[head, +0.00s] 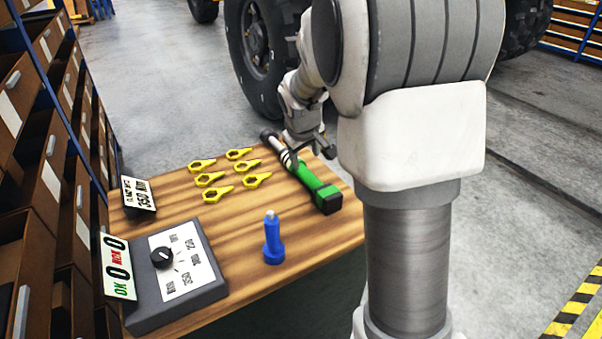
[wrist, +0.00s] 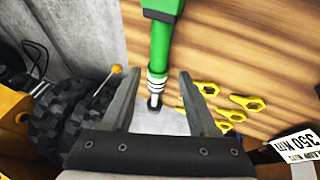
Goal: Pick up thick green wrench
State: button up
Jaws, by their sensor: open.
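The thick green wrench (head: 312,182) lies on the right part of the wooden table in the head view. It has a green and black handle end, a silver ringed shaft and a dark head. In the wrist view the wrench (wrist: 159,45) runs down from the top edge, its silver neck and dark tip showing between my fingers. My gripper (wrist: 158,78) is open, one finger on each side of the neck with gaps on both sides. In the head view my gripper (head: 305,147) is over the far end of the wrench, partly hidden. I cannot tell its height above it.
Several yellow ring wrenches (head: 212,179) lie left of the green wrench. A blue tool (head: 273,240) stands upright nearer the front. A grey dial box (head: 178,280) and a 350 sign (head: 138,196) are at the left. Drawer shelves (head: 45,170) border the table's left side.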

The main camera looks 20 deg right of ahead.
aim_at(306, 174)
jog(key=b+x, duration=0.1)
jog(key=x, duration=1.1)
jog(key=shift+a, duration=0.1)
jog(key=shift+f, duration=0.15)
grip_shut()
dwell(0.3)
jog(key=shift+w, duration=0.15)
